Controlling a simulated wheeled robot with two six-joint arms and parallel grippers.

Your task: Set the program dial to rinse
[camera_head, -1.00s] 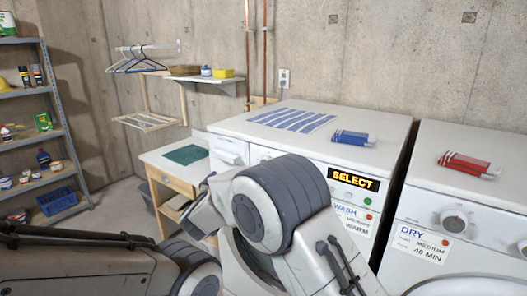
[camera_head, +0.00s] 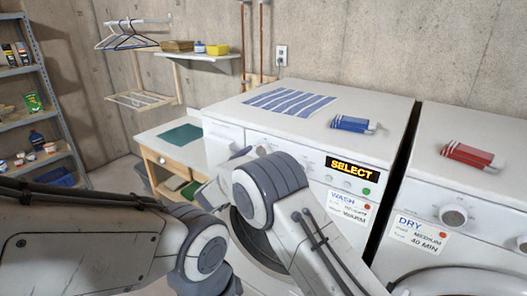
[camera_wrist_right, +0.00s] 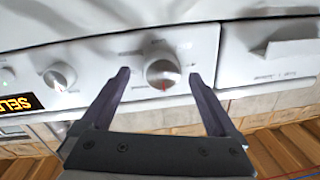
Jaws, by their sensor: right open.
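The white washer (camera_head: 225,112) stands in the middle of the head view, its display (camera_head: 351,170) reading SELECT. In the right wrist view a round white dial (camera_wrist_right: 163,73) with a red mark shows on its panel, and a second dial (camera_wrist_right: 59,77) sits nearer the display. The print around both is too blurred to read. My right gripper (camera_wrist_right: 158,76) is open, its fingers on either side of the first dial; contact cannot be told. In the head view my right arm hides this dial. My left arm shows, but its gripper does not.
A dryer (camera_head: 453,190) with a DRY card stands at the right. A wooden cabinet (camera_head: 172,160) and shelf rack (camera_head: 45,70) stand left.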

